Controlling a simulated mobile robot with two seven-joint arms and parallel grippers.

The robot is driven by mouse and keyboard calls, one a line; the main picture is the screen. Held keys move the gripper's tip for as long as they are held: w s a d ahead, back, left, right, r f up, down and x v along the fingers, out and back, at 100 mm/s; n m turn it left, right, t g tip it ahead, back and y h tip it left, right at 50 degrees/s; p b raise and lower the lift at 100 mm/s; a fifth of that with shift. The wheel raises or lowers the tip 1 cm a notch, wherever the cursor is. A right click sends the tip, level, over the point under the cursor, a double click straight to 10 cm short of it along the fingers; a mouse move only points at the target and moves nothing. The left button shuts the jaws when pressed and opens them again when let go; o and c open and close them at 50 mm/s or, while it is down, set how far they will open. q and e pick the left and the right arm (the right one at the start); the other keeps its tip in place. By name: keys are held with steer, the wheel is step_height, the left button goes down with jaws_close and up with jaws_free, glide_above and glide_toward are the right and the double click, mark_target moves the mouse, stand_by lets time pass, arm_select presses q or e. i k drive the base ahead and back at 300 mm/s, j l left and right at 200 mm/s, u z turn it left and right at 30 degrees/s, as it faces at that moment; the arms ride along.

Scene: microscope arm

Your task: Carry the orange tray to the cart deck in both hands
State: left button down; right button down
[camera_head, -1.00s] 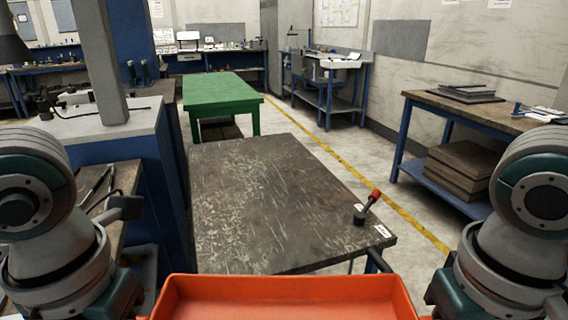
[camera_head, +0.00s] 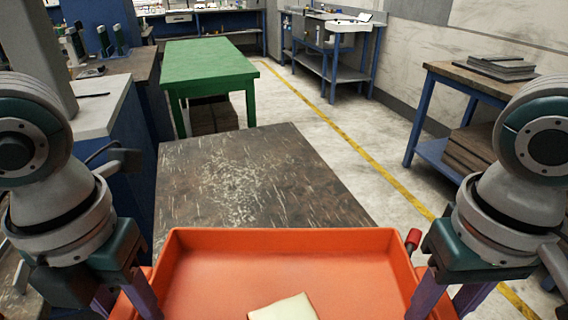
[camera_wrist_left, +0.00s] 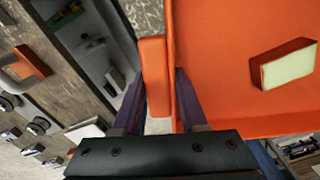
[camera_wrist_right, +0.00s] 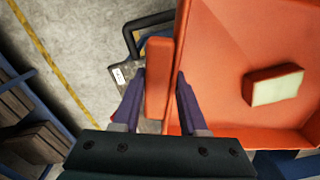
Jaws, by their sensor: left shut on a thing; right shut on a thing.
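The orange tray (camera_head: 215,275) is held in front of me, looking roughly level. A block with a cream face (camera_head: 284,308) lies in it, and also shows in the left wrist view (camera_wrist_left: 284,66). My left gripper (camera_wrist_left: 159,95) is shut on the tray's left handle, one finger each side. My right gripper (camera_wrist_right: 160,93) is shut on the right handle in the same way. The cart deck (camera_head: 250,180), dark and scratched, lies beyond the tray, clear where visible. The tray hides its near part; I cannot tell the gap between them.
A red-knobbed lever (camera_head: 413,240) stands close to the tray's right side. A dark cart handle (camera_wrist_right: 140,32) shows beside the tray in the right wrist view. A green table (camera_head: 208,65) stands beyond the deck, and a wooden workbench (camera_head: 470,85) at right.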

mark_target(247, 182)
steer(key=i, duration=1.1)
steer(key=i+u, duration=0.3)
steer(key=i+l+u, duration=0.1)
steer(key=i+u, duration=0.25)
steer(key=k, duration=0.1)
